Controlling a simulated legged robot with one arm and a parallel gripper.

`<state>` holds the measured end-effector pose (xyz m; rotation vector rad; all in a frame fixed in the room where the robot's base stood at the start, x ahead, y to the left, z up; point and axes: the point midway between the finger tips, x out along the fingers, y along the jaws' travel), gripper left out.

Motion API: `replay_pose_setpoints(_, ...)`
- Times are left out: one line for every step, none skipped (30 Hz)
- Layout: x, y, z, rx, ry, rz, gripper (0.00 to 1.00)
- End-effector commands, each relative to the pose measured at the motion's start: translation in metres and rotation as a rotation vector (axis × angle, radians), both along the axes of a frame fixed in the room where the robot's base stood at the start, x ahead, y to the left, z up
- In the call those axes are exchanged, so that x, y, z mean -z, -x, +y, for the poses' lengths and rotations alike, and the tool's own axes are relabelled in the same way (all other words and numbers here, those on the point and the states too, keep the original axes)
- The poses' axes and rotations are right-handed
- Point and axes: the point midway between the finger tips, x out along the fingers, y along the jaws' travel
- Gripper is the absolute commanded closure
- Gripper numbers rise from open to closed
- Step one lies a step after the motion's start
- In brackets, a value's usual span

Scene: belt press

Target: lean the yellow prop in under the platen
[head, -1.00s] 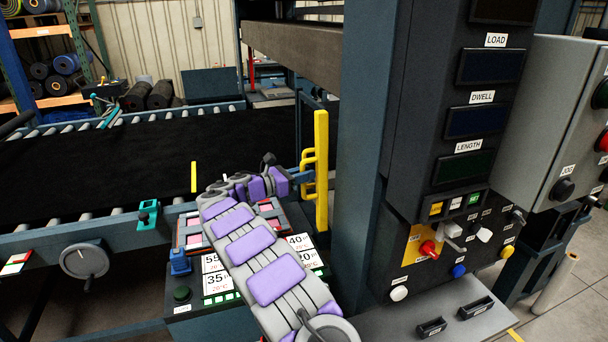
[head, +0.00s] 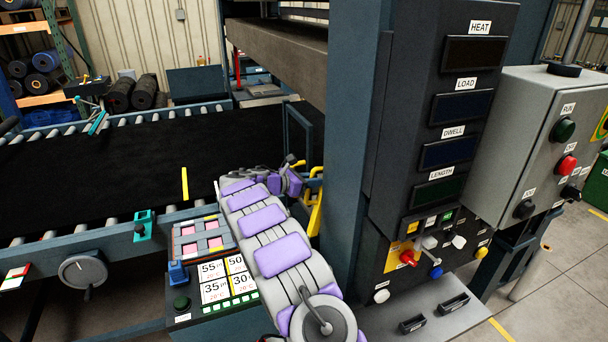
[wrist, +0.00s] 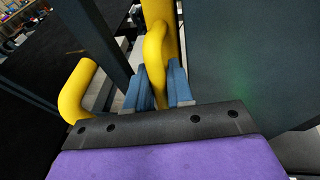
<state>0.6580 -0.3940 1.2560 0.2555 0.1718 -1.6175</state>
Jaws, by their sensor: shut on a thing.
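The yellow prop (head: 315,212) is at the left side of the dark blue press column, partly hidden by my arm and the column. My gripper (wrist: 160,88) is shut on a yellow bar of the prop (wrist: 156,45), between its blue fingers in the wrist view. Another bent yellow bar (wrist: 75,92) shows to the left of the fingers. The platen (head: 275,52) is the thick grey-brown slab above and behind the prop. In the head view my gripper is largely hidden. I cannot tell whether the prop touches the platen or the column.
The press column (head: 352,130) stands close right of my arm. A control panel (head: 425,245) and a grey button box (head: 535,140) are further right. The black belt (head: 100,165) runs left on rollers. A panel with number cards (head: 222,280) lies below my arm.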

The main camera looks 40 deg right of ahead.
Motion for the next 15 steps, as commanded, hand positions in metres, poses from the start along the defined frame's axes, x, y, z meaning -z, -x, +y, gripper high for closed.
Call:
replay_pose_setpoints(-0.009, -0.001, -0.0026, -0.004, 0.002, -0.008, 1.0)
replay_pose_setpoints(-0.0085, -0.0006, -0.0035, -0.004, -0.002, -0.009, 1.0)
replay_pose_setpoints(-0.008, -0.0004, -0.0044, -0.005, -0.006, -0.011, 1.0)
replay_pose_setpoints(-0.0076, -0.0002, -0.0049, -0.004, -0.008, -0.012, 1.0)
replay_pose_setpoints(-0.0072, -0.0001, -0.0052, -0.005, -0.009, -0.012, 1.0)
replay_pose_setpoints(-0.0069, 0.0, -0.0055, -0.004, -0.01, -0.013, 1.0)
replay_pose_setpoints(-0.0068, 0.0, -0.0054, -0.004, -0.01, -0.013, 1.0)
replay_pose_setpoints(-0.0066, -0.0001, -0.0055, -0.004, -0.01, -0.013, 1.0)
replay_pose_setpoints(-0.0066, 0.0, -0.0054, -0.005, -0.01, -0.014, 1.0)
replay_pose_setpoints(-0.0067, 0.0, -0.0054, -0.005, -0.01, -0.014, 1.0)
replay_pose_setpoints(-0.0068, 0.0, -0.0053, -0.005, -0.01, -0.014, 1.0)
replay_pose_setpoints(-0.0069, 0.0002, -0.0054, -0.005, -0.01, -0.014, 1.0)
replay_pose_setpoints(-0.0069, 0.0002, -0.0054, -0.005, -0.01, -0.014, 1.0)
replay_pose_setpoints(-0.007, 0.0001, -0.0053, -0.005, -0.01, -0.014, 0.76)
replay_pose_setpoints(-0.0067, 0.0002, -0.0052, -0.004, -0.011, -0.014, 0.72)
